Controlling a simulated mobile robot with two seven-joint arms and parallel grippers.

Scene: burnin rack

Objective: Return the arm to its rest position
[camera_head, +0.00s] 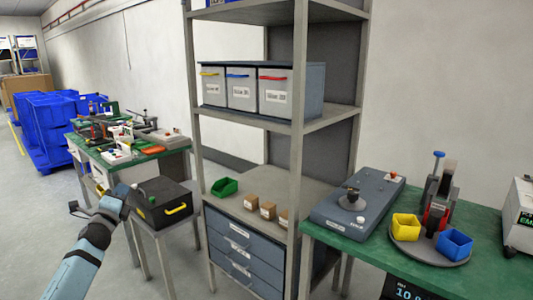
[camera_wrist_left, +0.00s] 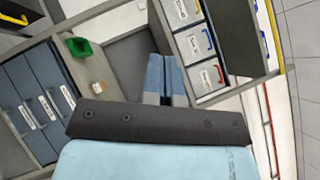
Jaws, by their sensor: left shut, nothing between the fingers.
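My left arm comes in from the lower left of the head view, and its gripper (camera_head: 121,191) is in the air in front of a black case with a yellow handle (camera_head: 162,204). In the left wrist view, the two blue-grey fingers of the gripper (camera_wrist_left: 164,75) lie together, shut with nothing between them. They point toward the shelf rack (camera_head: 299,150) and touch nothing that I can see. My right gripper is not in view.
The rack holds white bins (camera_head: 241,93), a green bin (camera_head: 225,187), small brown boxes (camera_head: 267,209) and blue drawers (camera_head: 240,252). A green-topped table (camera_head: 345,249) with a grey fixture (camera_head: 357,211) stands right. A cluttered bench (camera_head: 165,153) stands behind the case. Floor at left is clear.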

